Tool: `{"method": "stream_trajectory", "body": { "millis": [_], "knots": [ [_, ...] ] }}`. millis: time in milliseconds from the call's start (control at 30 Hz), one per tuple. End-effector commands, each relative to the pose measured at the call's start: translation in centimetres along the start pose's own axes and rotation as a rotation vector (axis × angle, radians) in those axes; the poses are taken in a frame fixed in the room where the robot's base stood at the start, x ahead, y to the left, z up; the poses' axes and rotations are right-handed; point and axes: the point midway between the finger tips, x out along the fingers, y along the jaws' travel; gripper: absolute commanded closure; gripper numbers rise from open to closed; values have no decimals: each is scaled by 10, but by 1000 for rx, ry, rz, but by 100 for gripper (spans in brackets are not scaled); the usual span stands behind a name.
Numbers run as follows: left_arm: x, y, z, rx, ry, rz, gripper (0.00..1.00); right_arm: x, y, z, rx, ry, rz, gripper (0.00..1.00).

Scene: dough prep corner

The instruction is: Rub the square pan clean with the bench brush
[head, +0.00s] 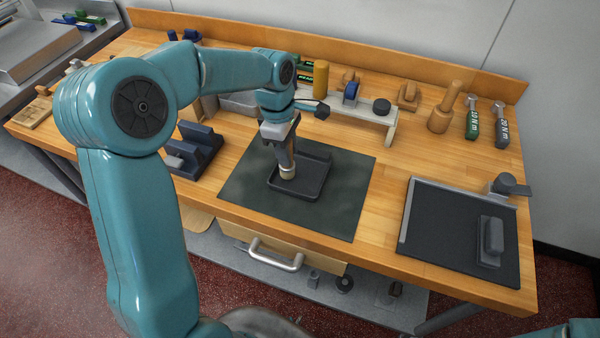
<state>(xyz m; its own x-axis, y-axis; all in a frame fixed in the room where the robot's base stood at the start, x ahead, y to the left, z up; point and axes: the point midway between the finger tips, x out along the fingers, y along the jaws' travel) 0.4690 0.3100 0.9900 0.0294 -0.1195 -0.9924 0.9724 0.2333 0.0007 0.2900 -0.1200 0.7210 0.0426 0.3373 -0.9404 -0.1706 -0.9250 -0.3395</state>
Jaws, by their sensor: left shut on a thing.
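The square pan (316,183) is dark and shallow with a raised rim. It lies on a dark mat (345,212) in the middle of the wooden bench. My left gripper (281,146) points down over the pan's left part and is shut on the bench brush (288,172). The brush's pale, round lower end shows below the jaws, at or just above the pan floor; I cannot tell if it touches. The arm and gripper hide part of the pan's far left side. My right gripper is not in view.
A dark board (445,235) with a grey block (491,240) lies at the right. A pale rack (365,121) stands behind the mat, a wooden mallet (440,118) and two torque tools further right. A dark blue holder (195,150) is left of the mat. Bare bench separates mat and board.

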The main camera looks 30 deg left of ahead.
Motion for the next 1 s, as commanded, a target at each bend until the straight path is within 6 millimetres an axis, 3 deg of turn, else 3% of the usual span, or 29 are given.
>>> {"method": "stream_trajectory", "body": {
  "millis": [233, 700, 1000],
  "knots": [
    [-8, 0, 1, 0, 0, 1, 100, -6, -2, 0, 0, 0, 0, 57],
    [-68, 0, 9, 1, 0, 1, 100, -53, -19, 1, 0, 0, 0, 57],
    [-69, 0, 9, 0, 0, 0, 100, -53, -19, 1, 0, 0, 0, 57]
  ]
}}
